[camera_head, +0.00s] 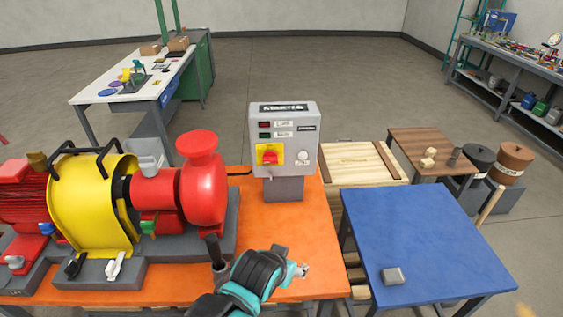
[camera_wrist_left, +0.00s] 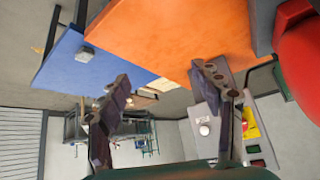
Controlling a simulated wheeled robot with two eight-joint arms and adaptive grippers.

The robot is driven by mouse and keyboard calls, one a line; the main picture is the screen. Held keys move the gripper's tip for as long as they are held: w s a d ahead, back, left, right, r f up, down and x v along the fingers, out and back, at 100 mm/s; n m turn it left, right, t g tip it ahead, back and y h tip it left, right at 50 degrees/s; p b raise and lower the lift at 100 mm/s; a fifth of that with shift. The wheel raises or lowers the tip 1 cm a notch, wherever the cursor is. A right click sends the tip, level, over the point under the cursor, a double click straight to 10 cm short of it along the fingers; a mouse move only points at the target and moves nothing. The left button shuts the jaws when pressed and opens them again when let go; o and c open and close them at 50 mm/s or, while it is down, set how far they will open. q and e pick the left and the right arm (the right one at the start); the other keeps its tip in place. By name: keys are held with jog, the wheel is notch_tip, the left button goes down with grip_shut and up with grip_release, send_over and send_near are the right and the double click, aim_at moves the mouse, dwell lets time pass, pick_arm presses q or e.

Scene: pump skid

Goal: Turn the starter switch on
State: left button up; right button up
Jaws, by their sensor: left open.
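The starter box (camera_head: 285,127) is a grey panel on a pedestal at the back of the orange table. Its red rotary switch (camera_head: 269,157) sits on a yellow plate at the panel's lower left. I cannot tell the switch's setting. My left gripper (camera_head: 296,270) is over the front of the orange table, short of the box and lower in the picture. In the left wrist view, which is upside down, its two fingers (camera_wrist_left: 163,80) are apart with nothing between them. The box (camera_wrist_left: 205,128) shows there partly behind one finger. My right gripper is not seen.
A red pump (camera_head: 203,185) with a yellow guard (camera_head: 95,205) fills the left of the orange table (camera_head: 310,235). A dark upright handle (camera_head: 215,250) stands beside my left arm. A blue table (camera_head: 430,235) with a small grey block (camera_head: 393,276) is at right.

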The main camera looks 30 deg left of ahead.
pick_arm(q)
jog(key=w+a+r+n+t+y+b, duration=0.1)
jog(key=w+a+r+n+y, duration=0.15)
jog(key=w+a, duration=0.3)
jog(key=w+a+r+n+t+y, duration=0.1)
jog(key=w+a+n+t+y, duration=0.15)
jog(key=w+a, duration=0.3)
jog(key=t+y, duration=0.1)
jog(key=y, duration=0.2)
send_near(270, 162)
jog(key=s+a+f, duration=0.1)
jog(key=s+f, duration=0.2)
jog(key=w+a+t+b, duration=0.1)
jog(key=w, duration=0.3)
jog(key=w+a+t+b, duration=0.1)
jog(key=w+a, duration=0.1)
jog(key=w, duration=0.1)
jog(key=w+a+t, duration=0.1)
jog(key=w+a, duration=0.1)
jog(key=w, duration=0.2)
jog(key=shift+w+a+r+n+y+b, duration=0.1)
jog(key=shift+w+r+n+y+b, duration=0.2)
jog(key=shift+w+b, duration=0.1)
jog(key=shift+s, duration=0.1)
jog(key=c, duration=1.2)
